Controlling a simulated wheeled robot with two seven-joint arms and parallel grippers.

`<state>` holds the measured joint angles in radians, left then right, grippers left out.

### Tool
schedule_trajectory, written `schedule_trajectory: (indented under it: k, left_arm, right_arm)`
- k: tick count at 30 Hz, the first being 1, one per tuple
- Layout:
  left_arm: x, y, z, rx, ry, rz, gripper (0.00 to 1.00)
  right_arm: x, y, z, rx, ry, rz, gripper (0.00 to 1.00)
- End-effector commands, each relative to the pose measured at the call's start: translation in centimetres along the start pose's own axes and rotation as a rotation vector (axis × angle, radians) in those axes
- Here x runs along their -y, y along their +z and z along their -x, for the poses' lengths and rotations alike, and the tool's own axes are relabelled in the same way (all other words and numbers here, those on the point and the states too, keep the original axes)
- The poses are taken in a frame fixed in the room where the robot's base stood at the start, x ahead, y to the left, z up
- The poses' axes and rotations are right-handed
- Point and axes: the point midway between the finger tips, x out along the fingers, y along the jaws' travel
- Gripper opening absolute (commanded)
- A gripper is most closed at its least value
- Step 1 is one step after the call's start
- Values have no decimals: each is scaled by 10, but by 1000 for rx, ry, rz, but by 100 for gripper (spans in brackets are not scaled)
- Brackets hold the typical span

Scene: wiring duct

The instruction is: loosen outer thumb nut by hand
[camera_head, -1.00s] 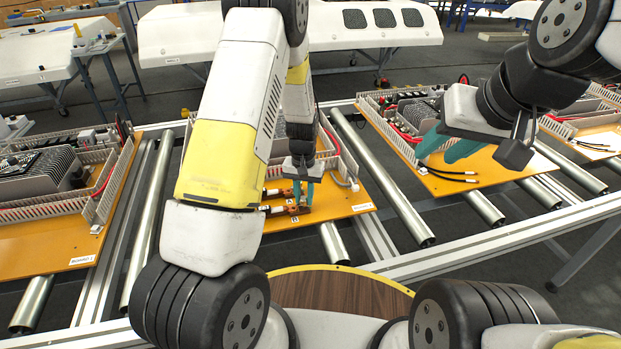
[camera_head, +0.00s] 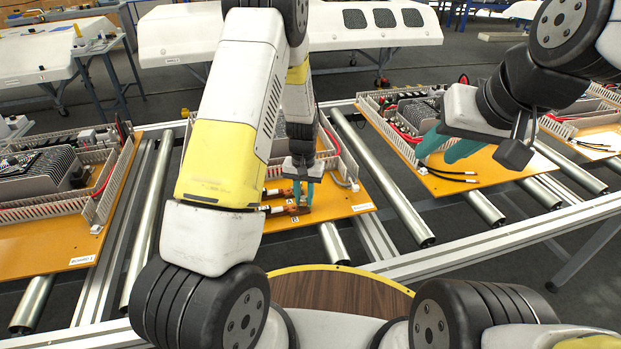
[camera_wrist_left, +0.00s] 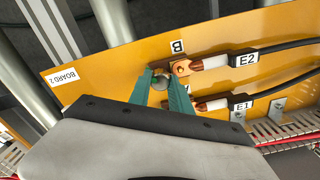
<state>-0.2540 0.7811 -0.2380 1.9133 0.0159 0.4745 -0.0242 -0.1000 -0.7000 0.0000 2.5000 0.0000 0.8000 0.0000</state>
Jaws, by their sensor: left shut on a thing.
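My left gripper (camera_head: 303,192) points down at the front of the middle orange board (camera_head: 345,205). In the left wrist view its teal fingers (camera_wrist_left: 163,92) are shut on a round grey thumb nut (camera_wrist_left: 160,82), beside a copper terminal (camera_wrist_left: 180,68) near the label B. A cable marked E2 (camera_wrist_left: 245,59) ends in a copper lug at this terminal. A second cable marked E1 (camera_wrist_left: 238,102) has its lug near the fingers, which partly hide what it joins. My right gripper (camera_head: 448,150) has its teal fingers apart, empty, over the front of the board to the right.
Metal rollers (camera_head: 385,180) and aluminium rails carry several similar boards. A board stands at the left (camera_head: 50,245) and another at the right (camera_head: 480,178) with black cables lying on it. A white slotted duct (camera_wrist_left: 280,130) runs behind the terminals in the left wrist view.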

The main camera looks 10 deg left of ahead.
Motion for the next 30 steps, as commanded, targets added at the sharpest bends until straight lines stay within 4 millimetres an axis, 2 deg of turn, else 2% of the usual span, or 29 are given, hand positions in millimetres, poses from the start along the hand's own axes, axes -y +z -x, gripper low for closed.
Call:
schedule_trajectory:
  k: [2, 5, 12, 15, 19, 25, 26, 28, 30]
  left_arm:
    - [0, 0, 0, -1, 0, 21, 0]
    - [0, 0, 0, 0, -1, 153, 0]
    - [0, 0, 0, -1, -2, 675, 0]
    - [1, 1, 0, -1, -2, 845, 0]
    - [2, 1, 0, 0, -1, 947, 0]
    - [2, 1, -1, 0, -1, 954, 0]
    - [2, 1, -1, 0, -1, 954, 26]
    - [2, 1, -1, 1, -2, 953, 40]
    - [2, 1, -1, 1, -1, 952, 42]
  right_arm:
    - [0, 0, 0, 0, 0, 0, 36]
    - [0, 0, 0, 0, 0, 0, 36]
    - [0, 0, 0, 0, 0, 0, 36]
    - [0, 0, 0, 0, 0, 0, 36]
    - [0, 0, 0, 0, 0, 0, 36]
    - [0, 0, 0, 0, 0, 0, 36]
    - [0, 0, 0, 0, 0, 0, 36]
    - [0, 0, 0, 0, 0, 0, 36]
    - [0, 0, 0, 0, 0, 0, 36]
